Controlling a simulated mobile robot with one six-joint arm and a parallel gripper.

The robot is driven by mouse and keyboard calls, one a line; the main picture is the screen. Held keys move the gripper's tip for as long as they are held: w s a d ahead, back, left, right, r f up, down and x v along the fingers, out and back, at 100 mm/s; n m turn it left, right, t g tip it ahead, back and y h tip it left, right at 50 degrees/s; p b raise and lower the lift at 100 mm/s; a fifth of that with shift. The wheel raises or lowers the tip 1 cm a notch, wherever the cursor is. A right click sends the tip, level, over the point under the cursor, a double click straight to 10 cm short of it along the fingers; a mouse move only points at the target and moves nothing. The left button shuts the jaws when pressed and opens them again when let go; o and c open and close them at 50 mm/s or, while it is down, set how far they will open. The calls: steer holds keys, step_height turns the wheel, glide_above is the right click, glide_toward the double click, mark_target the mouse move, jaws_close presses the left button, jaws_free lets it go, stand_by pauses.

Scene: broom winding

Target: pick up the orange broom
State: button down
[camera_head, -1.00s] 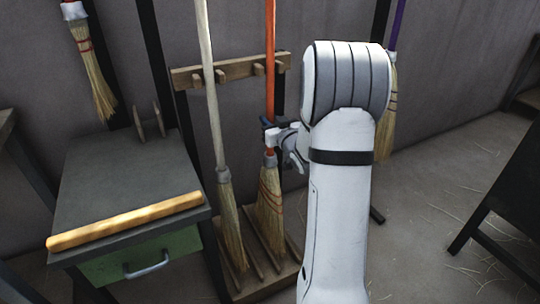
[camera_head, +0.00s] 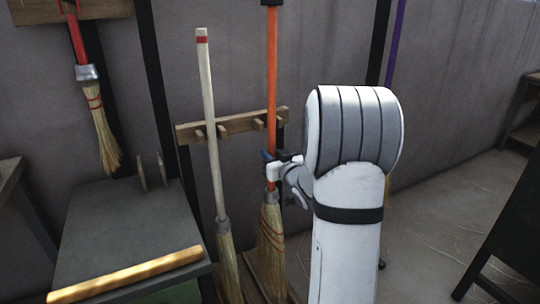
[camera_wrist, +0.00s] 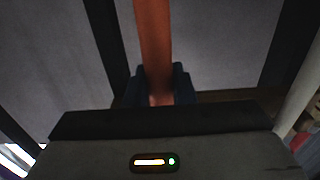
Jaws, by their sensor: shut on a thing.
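The orange broom (camera_head: 271,80) stands upright at the wooden rack, with straw bristles (camera_head: 271,250) at its lower end and a black cap at the top. My gripper (camera_head: 270,165) is shut on its orange handle, a little above the grey collar. In the wrist view the orange handle (camera_wrist: 154,45) runs between the two dark fingers (camera_wrist: 158,88). My arm covers the area to the right of the handle. Whether the bristles touch the rack base cannot be told clearly.
A pale-handled broom (camera_head: 210,130) leans in the wooden rack (camera_head: 235,124) just left. A red-handled broom (camera_head: 78,42) hangs on the wall at far left. A dark table (camera_head: 120,235) bears a wooden roller (camera_head: 125,275). A purple handle (camera_head: 395,40) shows behind my arm.

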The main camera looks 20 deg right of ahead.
steer(key=s, duration=1.6)
steer(key=shift+s+d+p, duration=0.2)
steer(key=shift+d+p, duration=0.1)
steer(key=shift+p, duration=0.1)
steer(key=shift+s+b, duration=0.15)
steer(key=shift+b, duration=0.25)
steer(key=shift+s+b, duration=1)
steer(key=shift+b, duration=1.3)
steer(key=shift+r, duration=0.2)
